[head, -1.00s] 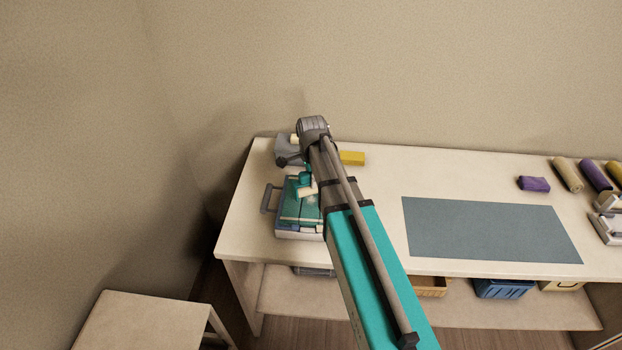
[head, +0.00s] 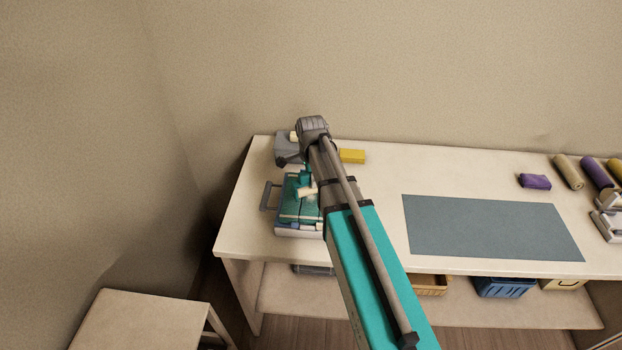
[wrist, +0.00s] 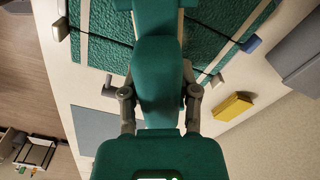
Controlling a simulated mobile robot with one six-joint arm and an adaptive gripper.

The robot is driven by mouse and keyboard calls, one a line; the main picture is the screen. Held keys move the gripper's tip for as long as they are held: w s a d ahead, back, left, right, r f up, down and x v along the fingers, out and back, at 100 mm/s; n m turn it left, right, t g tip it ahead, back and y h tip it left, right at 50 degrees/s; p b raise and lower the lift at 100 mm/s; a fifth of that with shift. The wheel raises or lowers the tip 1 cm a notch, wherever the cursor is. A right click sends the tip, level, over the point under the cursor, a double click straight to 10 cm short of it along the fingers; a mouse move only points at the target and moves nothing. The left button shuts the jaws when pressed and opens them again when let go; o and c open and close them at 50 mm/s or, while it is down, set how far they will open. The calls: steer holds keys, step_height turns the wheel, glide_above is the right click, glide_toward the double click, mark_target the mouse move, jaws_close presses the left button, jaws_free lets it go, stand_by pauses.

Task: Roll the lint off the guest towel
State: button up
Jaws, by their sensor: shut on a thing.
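The guest towel (head: 300,212) is teal with pale stripes and lies flat on a pale tray-like base with a grey handle at its left. It also fills the top of the wrist view (wrist: 100,34). My gripper (head: 306,178) is over the towel, partly hidden by my arm. In the wrist view my gripper (wrist: 160,62) is shut, but its own body hides most of what it holds. A short cream roller (head: 307,192) shows just below it in the head view, over the towel. I cannot tell whether the roller touches the cloth.
A yellow block (head: 352,156) lies behind the towel, to the right, and a grey object (head: 287,148) stands behind it. A grey-blue mat (head: 490,228) lies right of the arm. A purple bundle (head: 535,181) and rolled towels are farther right. Bare worktop lies between.

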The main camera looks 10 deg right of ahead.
steer(key=shift+s+a, duration=0.25)
steer(key=shift+s, duration=0.55)
steer(key=shift+s+a, duration=0.25)
steer(key=shift+s, duration=0.6)
steer(key=shift+s+a, duration=0.25)
steer(key=shift+s, duration=0.55)
steer(key=shift+f+b, duration=0.9)
steer(key=shift+f, duration=0.05)
stand_by(1.0)
steer(key=shift+w, duration=0.15)
steer(key=shift+w+d, duration=0.25)
steer(key=shift+w, duration=0.5)
steer(key=shift+w+d, duration=0.25)
steer(key=shift+w, duration=0.55)
steer(key=shift+w+d, duration=0.25)
steer(key=shift+w, duration=0.5)
steer(key=shift+w, duration=0.1)
steer(key=shift+w+d, duration=0.25)
steer(key=shift+w, duration=0.55)
steer(key=shift+w+d, duration=0.3)
steer(key=shift+w, duration=0.5)
steer(key=shift+w+d, duration=0.25)
steer(key=shift+w, duration=0.55)
steer(key=shift+s, duration=0.1)
